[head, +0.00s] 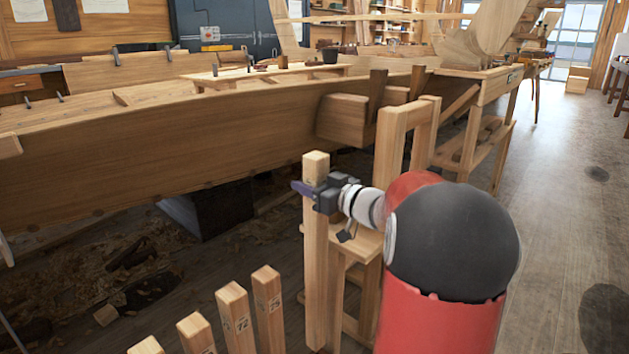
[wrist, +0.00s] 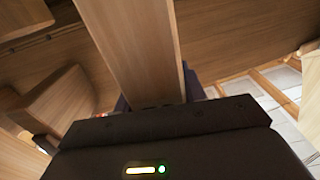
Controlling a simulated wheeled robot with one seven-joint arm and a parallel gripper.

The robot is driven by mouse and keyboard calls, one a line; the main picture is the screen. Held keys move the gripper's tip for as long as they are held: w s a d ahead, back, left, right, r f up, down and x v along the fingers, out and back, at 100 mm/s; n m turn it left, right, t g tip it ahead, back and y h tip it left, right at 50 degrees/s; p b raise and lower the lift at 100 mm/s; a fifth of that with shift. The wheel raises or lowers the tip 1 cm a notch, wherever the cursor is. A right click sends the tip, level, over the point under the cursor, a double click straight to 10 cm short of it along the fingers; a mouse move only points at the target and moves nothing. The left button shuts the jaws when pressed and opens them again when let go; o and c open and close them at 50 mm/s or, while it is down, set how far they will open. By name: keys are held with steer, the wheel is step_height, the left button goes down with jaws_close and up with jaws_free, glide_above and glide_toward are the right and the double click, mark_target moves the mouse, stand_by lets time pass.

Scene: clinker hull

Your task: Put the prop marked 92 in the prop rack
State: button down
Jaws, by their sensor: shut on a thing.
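My gripper (head: 318,192) is shut on a square wooden prop (head: 315,260) near its upper end. The prop stands about upright in the head view, and its foot is near the bottom edge. In the wrist view the held prop (wrist: 132,50) rises from between the jaws, which are mostly hidden by the gripper body. No number shows on its visible faces. Several similar props (head: 235,318) stand in a row at the lower left. Two bear small dark numbers; one looks like 72. Their lower ends are out of frame. I cannot make out the prop rack for certain.
The planked hull (head: 180,145) runs across behind the held prop. A wooden trestle-like frame (head: 388,145) stands just behind my arm, close to the prop. Shavings (head: 90,265) lie on the floor at left. Open floor (head: 560,200) lies to the right.

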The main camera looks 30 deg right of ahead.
steer(key=b, duration=0.7)
glide_above(313, 256)
steer(key=w+d, duration=0.2)
steer(key=w, duration=0.1)
step_height(313, 256, down, 7)
steer(key=shift+s+a+f+b, duration=0.15)
steer(key=shift+f+b, duration=1.55)
steer(key=shift+f, duration=1.25)
steer(key=shift+s+a+f+b, duration=0.15)
steer(key=shift+f+b, duration=1.55)
steer(key=shift+f, duration=1.25)
steer(key=shift+w+f, duration=0.1)
steer(key=shift+f, duration=0.5)
steer(key=c, duration=0.9)
jaws_free()
steer(key=shift+o, duration=0.8)
steer(key=shift+f, duration=0.15)
steer(key=p+v, duration=0.1)
steer(key=v, duration=0.7)
steer(key=shift+w, duration=0.1)
